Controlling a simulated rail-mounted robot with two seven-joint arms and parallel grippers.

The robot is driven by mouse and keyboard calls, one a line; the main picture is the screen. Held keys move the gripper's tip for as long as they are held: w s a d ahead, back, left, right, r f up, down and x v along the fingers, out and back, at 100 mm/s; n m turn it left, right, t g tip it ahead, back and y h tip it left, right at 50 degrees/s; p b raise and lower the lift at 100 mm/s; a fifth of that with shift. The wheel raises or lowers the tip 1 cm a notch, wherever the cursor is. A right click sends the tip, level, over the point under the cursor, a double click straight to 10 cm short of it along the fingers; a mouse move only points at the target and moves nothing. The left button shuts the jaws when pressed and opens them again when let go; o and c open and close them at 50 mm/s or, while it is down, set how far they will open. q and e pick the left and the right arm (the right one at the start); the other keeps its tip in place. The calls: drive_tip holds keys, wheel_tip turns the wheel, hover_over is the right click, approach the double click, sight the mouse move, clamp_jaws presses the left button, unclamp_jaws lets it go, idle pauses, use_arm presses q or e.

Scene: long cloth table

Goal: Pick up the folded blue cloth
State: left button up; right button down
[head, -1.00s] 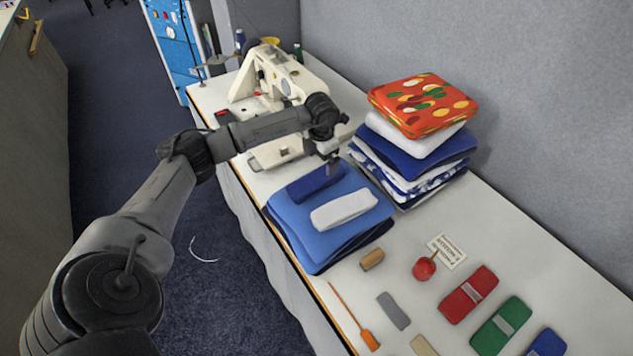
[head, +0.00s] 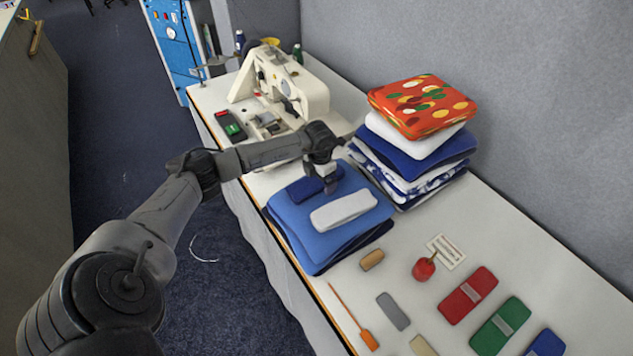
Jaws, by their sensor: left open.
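A small folded dark blue cloth (head: 304,190) lies on top of a low stack of larger lighter blue cloths (head: 292,222). A folded white cloth (head: 343,210) lies beside it on the same stack. My left gripper (head: 331,186) points down over the right end of the small dark blue cloth and hides that end. It is open, with nothing seen between its fingers; whether the fingertips touch the cloth cannot be told. My right gripper is not in view.
A tall pile of folded cloths with an orange patterned one (head: 423,106) on top stands just right of the gripper. A white sewing machine (head: 305,92) stands behind. Red (head: 468,295) and green (head: 500,326) folded pieces, a red pincushion-like ball (head: 424,269) and small tools lie in front.

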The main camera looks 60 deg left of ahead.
use_arm(q)
drive_tip(key=shift+c, duration=0.3)
drive_tip(key=c, duration=0.9)
drive_tip(key=shift+r, duration=0.15)
